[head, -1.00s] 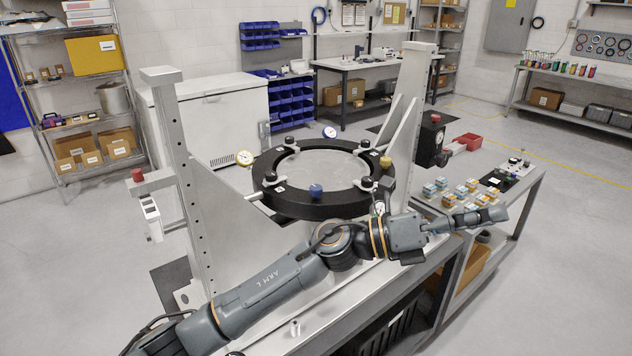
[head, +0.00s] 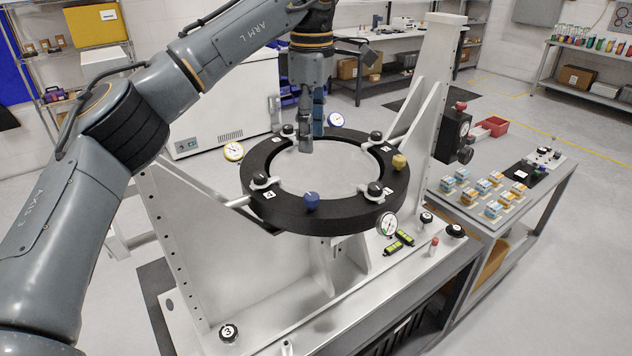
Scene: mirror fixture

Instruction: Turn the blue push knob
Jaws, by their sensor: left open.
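The blue push knob (head: 311,201) sits on the front part of the black mirror ring (head: 340,220), beside a small white label. My left gripper (head: 311,140) comes down from above, fingers pointing down, over the back part of the ring. It is open and holds nothing. It is above and behind the blue knob in the picture, clearly apart from it. The knob is fully in sight. A yellow knob (head: 399,161) is on the right of the ring. My right gripper is not in view.
A metal upright (head: 438,80) rises at the right. A side table (head: 470,217) holds several small blocks. The space above the blue knob is clear.

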